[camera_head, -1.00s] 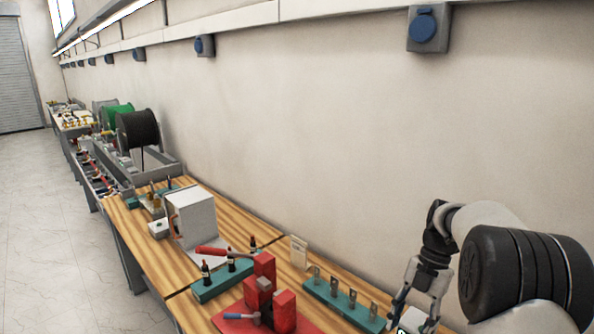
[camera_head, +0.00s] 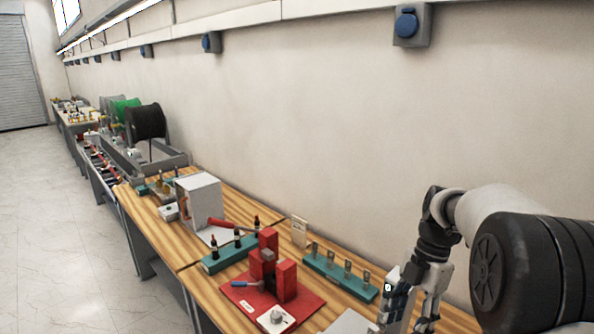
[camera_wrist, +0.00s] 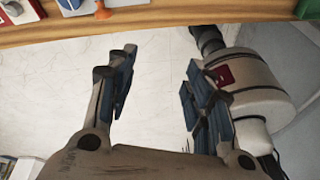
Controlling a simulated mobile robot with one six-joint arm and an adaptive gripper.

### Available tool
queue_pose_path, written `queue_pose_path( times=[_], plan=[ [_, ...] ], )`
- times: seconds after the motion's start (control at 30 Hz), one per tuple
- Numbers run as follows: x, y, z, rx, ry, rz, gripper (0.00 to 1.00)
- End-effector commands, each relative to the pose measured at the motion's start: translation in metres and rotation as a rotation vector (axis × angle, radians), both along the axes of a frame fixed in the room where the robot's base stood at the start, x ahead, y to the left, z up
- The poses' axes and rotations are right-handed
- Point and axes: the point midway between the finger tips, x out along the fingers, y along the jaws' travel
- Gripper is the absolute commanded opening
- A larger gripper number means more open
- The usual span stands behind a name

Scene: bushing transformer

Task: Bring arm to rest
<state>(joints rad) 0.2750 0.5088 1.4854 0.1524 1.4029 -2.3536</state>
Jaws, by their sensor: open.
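My gripper (camera_head: 408,316) is at the lower right in the head view, over the right part of the wooden bench (camera_head: 205,305). Its fingers point downward and stand apart. In the wrist view my gripper (camera_wrist: 160,78) shows two separated fingers with nothing between them. Pale floor (camera_wrist: 150,50) lies behind the fingers there. The bench edge (camera_wrist: 200,22) crosses the top of that view.
Left of my gripper are a teal block with metal tabs (camera_head: 340,276) and a red fixture (camera_head: 285,280) on a red plate. A white box (camera_head: 200,199) stands farther along the bench. The wall (camera_head: 300,130) runs behind the bench. Open floor (camera_head: 70,230) lies at left.

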Motion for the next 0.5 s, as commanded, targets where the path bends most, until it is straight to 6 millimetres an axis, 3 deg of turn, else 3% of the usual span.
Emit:
queue_pose_path(
  times=[0.27, 0.5],
  plan=[
    [-0.046, 0.029, 0.02, -0.141, -0.049, -0.419, 0.47],
    [-0.121, 0.061, 0.014, -0.206, -0.134, -1.018, 0.47]
  ],
)
